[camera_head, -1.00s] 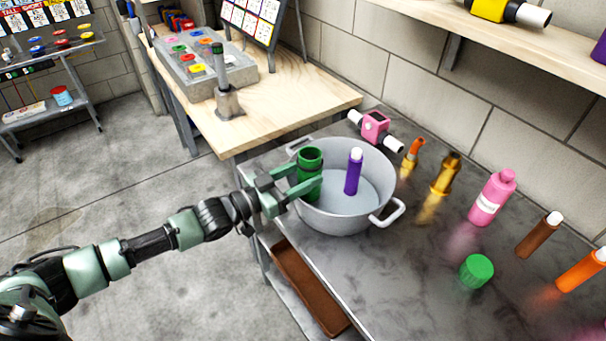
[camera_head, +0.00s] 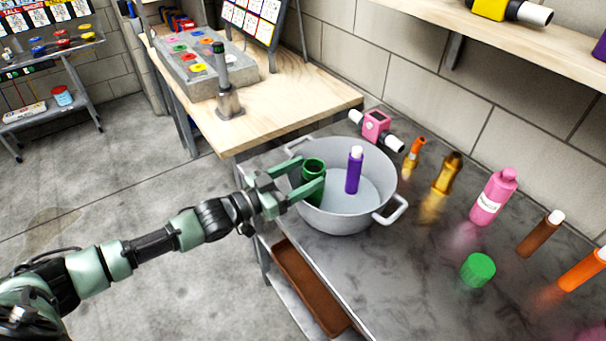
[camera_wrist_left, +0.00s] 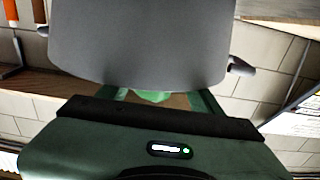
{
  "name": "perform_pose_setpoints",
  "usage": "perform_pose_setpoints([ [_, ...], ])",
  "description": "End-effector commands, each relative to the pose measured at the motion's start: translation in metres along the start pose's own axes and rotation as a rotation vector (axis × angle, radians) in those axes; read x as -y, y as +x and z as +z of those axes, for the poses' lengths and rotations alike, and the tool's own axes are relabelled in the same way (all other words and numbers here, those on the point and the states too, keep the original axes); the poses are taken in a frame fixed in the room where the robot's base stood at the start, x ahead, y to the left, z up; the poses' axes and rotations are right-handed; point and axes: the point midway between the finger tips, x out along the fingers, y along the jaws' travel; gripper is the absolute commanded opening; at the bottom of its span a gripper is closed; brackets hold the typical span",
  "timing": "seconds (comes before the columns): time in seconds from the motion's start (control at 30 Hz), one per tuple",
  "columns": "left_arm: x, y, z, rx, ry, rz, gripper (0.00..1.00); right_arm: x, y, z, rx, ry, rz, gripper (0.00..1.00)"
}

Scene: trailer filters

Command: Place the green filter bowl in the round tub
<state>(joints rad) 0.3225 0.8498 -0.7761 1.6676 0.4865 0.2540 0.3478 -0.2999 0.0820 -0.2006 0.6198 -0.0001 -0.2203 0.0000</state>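The green filter bowl (camera_head: 314,172) is a dark green open-topped cylinder. It sits inside the left part of the grey round tub (camera_head: 345,222), leaning slightly, with its lower part behind the tub's rim and my finger. My left gripper (camera_head: 311,169) is open at the tub's left rim, its fingers spread on either side of the bowl. In the left wrist view the tub's grey wall (camera_wrist_left: 140,45) fills the middle, and a bit of the green bowl (camera_wrist_left: 152,96) shows between the spread fingers. My right gripper is not in view.
A purple bottle (camera_head: 354,170) stands in the tub. A pink filter housing (camera_head: 376,125), pink bottle (camera_head: 494,196) and green cap (camera_head: 477,270) are on the grey counter (camera_head: 400,280). A wooden table (camera_head: 270,110) adjoins at the back left.

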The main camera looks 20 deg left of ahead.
Motion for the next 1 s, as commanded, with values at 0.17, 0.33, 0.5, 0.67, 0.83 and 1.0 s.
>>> perform_pose_setpoints([
  [0.17, -0.003, -0.003, 0.015, 0.032, -0.001, 0.000, 0.72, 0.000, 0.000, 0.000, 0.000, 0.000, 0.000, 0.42],
  [0.33, -0.003, -0.007, 0.002, 0.033, -0.001, 0.000, 0.72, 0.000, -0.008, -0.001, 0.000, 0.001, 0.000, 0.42],
  [0.5, -0.003, -0.044, 0.004, 0.032, -0.002, 0.000, 0.72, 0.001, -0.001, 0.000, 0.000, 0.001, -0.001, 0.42],
  [0.67, -0.002, -0.078, 0.001, 0.029, -0.003, 0.000, 0.72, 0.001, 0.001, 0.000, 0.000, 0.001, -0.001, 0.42],
  [0.83, -0.002, -0.104, -0.002, 0.023, -0.002, 0.000, 0.72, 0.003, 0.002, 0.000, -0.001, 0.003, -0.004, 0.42],
  [1.0, -0.002, -0.117, -0.004, 0.018, -0.001, 0.001, 0.72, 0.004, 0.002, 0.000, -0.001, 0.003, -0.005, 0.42],
])
